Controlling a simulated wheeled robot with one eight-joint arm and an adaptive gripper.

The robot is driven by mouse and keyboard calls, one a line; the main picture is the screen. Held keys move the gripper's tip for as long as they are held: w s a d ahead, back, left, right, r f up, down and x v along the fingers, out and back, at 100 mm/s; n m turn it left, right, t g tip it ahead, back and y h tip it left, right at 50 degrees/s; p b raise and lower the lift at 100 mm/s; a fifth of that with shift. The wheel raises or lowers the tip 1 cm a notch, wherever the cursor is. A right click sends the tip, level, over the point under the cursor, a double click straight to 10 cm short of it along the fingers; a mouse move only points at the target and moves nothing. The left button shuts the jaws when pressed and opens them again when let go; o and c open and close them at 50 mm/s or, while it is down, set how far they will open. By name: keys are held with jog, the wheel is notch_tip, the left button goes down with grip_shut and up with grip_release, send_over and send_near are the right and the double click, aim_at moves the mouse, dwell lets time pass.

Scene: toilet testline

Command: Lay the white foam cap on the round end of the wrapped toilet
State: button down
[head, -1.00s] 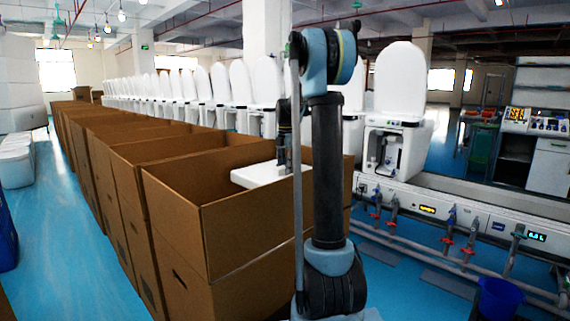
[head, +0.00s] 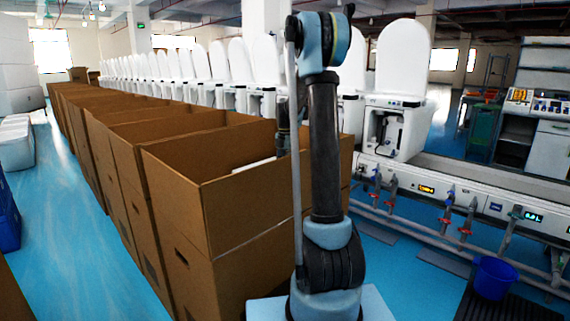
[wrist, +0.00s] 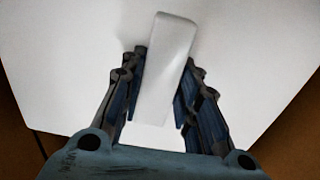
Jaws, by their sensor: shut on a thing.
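The white foam cap (wrist: 75,75) fills most of the wrist view, a broad flat slab with a raised block (wrist: 170,70) in its middle. My gripper (wrist: 164,82) is shut on that block, one finger on each side. In the head view a thin white strip of the cap (head: 254,165) shows inside the nearest open carton (head: 235,195), below its rim. My gripper's fingertips are hidden there behind the carton and my arm. The wrapped toilet is not visible in either view, so I cannot tell whether the cap touches it.
Several open cartons (head: 90,115) stand in a row to the far left. White toilets (head: 403,85) line a test bench with pipes and taps (head: 465,218) on the right. A blue bucket (head: 495,277) stands at the lower right. Blue floor (head: 75,240) is clear at left.

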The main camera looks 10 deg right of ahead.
notch_tip(320, 180, down, 10)
jog(key=shift+r, duration=0.15)
dwell(0.7)
jog(key=shift+f, duration=0.3)
dwell(0.8)
jog(key=c, duration=1.1)
grip_release()
